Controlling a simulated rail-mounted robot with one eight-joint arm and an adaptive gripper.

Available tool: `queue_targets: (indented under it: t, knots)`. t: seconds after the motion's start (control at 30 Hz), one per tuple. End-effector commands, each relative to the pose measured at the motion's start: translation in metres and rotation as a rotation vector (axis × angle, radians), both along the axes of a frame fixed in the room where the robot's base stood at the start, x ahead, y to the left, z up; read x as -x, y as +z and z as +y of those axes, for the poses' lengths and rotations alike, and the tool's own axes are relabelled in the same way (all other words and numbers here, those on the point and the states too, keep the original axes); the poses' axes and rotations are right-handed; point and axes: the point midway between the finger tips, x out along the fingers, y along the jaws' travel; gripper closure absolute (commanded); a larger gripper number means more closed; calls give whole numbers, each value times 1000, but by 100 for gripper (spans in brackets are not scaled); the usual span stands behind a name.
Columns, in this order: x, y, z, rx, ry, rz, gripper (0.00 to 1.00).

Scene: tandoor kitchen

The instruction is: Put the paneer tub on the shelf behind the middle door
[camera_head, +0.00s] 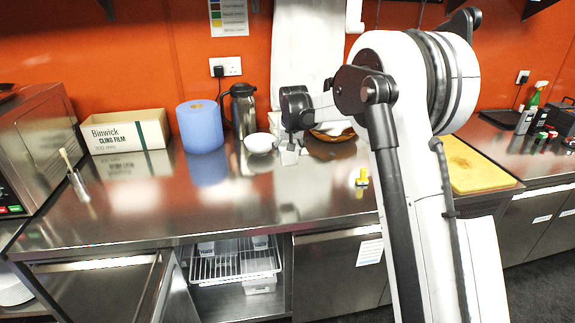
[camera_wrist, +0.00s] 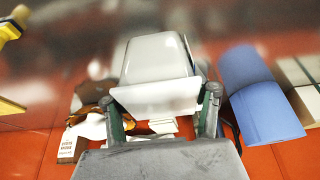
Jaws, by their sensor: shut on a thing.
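My gripper (camera_head: 290,143) is over the back of the steel counter, partly hidden by my own arm. It is shut on a white tub, which I take as the paneer tub (camera_head: 289,157). In the wrist view the tub (camera_wrist: 155,65) sits between the two fingers (camera_wrist: 162,108); no label is readable. I cannot tell whether it touches the counter. Below the counter front, a middle compartment stands open, its door (camera_head: 178,293) swung out to the left. Inside is a wire shelf (camera_head: 236,268) with small containers towards the back.
A white bowl (camera_head: 260,143), a steel flask (camera_head: 243,108), a blue roll (camera_head: 200,126) and a cling film box (camera_head: 126,131) stand along the back. The counter's front left is mostly clear. A yellow board (camera_head: 470,166) lies right.

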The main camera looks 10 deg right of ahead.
Motion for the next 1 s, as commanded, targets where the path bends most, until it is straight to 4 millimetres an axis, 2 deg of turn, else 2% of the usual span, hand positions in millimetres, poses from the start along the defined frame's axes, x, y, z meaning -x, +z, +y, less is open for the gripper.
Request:
queue_targets:
  t: [0.17,0.7,1.0]
  knots:
    - [-14,6,0,0,5,0,82]
    - [-86,-45,-45,0,5,0,82]
    - [-108,-61,-59,0,5,0,82]
